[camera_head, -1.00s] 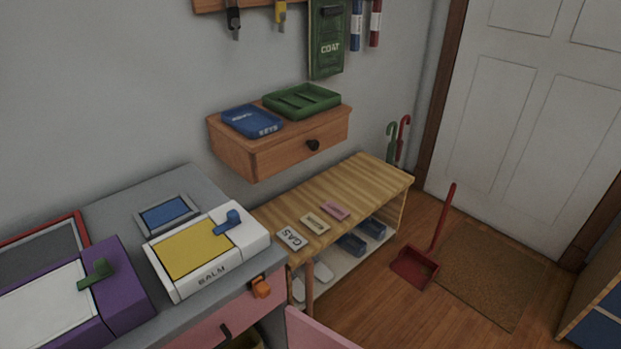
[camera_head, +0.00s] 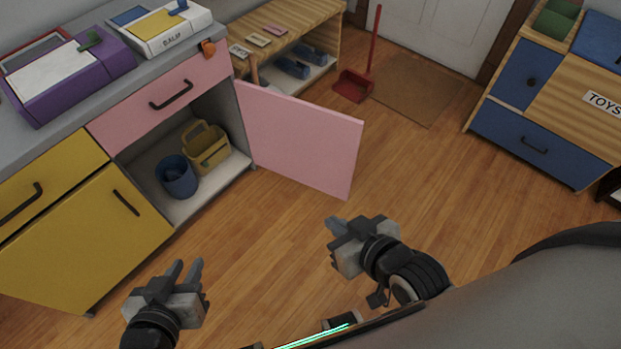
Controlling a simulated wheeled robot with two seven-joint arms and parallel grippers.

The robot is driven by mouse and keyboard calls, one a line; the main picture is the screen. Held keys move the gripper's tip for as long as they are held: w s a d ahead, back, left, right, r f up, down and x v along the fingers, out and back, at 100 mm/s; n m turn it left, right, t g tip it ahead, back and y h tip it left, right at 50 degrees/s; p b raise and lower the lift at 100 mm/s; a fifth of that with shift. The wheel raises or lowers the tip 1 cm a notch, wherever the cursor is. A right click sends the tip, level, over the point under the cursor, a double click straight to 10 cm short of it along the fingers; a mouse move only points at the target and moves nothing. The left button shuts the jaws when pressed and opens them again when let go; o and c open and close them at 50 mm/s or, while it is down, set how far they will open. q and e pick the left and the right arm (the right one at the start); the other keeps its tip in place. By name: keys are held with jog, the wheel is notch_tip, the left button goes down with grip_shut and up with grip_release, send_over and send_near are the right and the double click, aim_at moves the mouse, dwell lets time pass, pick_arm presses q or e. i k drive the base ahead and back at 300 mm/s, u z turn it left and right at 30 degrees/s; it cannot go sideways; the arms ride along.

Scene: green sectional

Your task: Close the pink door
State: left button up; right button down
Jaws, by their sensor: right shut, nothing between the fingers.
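The pink door (camera_head: 302,140) stands wide open, swung out to the right from the pink and grey cabinet. Its hinge side is at the right of the open compartment (camera_head: 215,187). My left gripper (camera_head: 187,266) is over the wood floor at the lower left, in front of the yellow cabinet, with a small gap between its fingers and nothing in it. My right gripper (camera_head: 335,226) is shut and empty, below the door in the picture and apart from it.
A blue bucket (camera_head: 177,178) and a yellow caddy (camera_head: 206,147) stand inside the compartment. A pink drawer (camera_head: 160,98) above it is shut. A red dustpan (camera_head: 353,86) lies beyond the door. The floor (camera_head: 270,235) before the cabinet is clear.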

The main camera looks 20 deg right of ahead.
aim_at(316, 146)
jog(key=u, duration=0.05)
jog(key=k, duration=0.25)
jog(key=z, duration=1.75)
jog(key=i, duration=3.15)
jog(key=u, duration=3.9)
jog(key=k, duration=0.75)
jog(key=z, duration=0.6)
jog(key=i, duration=0.15)
jog(key=u, duration=0.1)
